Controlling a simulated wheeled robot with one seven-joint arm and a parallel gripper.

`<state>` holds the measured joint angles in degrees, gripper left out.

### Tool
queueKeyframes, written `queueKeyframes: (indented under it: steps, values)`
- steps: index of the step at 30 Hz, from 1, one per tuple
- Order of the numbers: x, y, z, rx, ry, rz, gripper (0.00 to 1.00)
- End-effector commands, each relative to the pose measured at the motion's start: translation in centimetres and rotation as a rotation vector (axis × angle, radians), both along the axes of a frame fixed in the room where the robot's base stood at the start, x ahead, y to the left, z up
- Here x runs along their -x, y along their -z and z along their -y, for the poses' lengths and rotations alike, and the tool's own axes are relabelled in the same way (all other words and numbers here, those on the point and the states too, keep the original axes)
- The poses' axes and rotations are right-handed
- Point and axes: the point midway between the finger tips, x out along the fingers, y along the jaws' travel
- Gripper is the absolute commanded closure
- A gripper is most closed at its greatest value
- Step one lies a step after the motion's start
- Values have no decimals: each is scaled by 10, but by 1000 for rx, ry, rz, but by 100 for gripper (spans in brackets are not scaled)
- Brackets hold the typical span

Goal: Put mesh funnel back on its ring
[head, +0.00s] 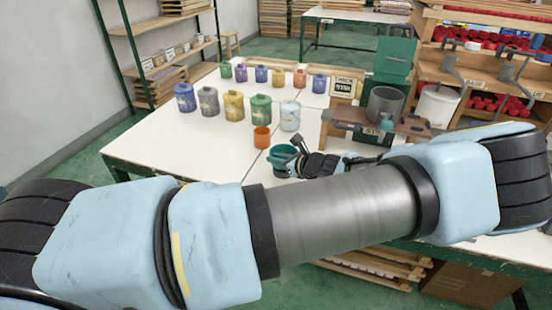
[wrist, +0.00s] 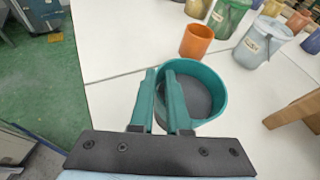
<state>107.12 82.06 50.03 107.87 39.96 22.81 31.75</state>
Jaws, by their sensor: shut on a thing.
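The mesh funnel is a teal cup with a grey mesh bottom. It shows in the wrist view (wrist: 218,88), just beyond and right of my gripper's fingertips (wrist: 162,78), and in the head view (head: 283,153). My gripper is shut on its near left side, and the funnel's open top faces the wrist camera. In the head view my gripper (head: 298,160) is low over the white table, partly hidden by my arm. I cannot tell whether the funnel touches the table. I cannot clearly make out the ring; a wooden stand (head: 345,116) with a grey cylinder (head: 384,106) is to the right.
An orange cup (head: 262,137) stands just behind the funnel. Several coloured paint jars (head: 233,105) stand in rows farther back on the white table (head: 160,148). A white bucket (head: 437,105) and metal brackets are at the right. The table's left front is clear.

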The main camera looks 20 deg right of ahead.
Motion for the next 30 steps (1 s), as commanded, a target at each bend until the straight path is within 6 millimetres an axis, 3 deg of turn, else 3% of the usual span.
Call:
queueKeyframes:
  steps: [15, 16, 23, 30]
  values:
    - [0, 14, 0, 0, 0, 0, 100]
    - [0, 13, 0, 0, 0, -1, 82]
    - [0, 13, 0, 0, 0, -1, 57]
    - [0, 12, 0, 0, 0, 0, 56]
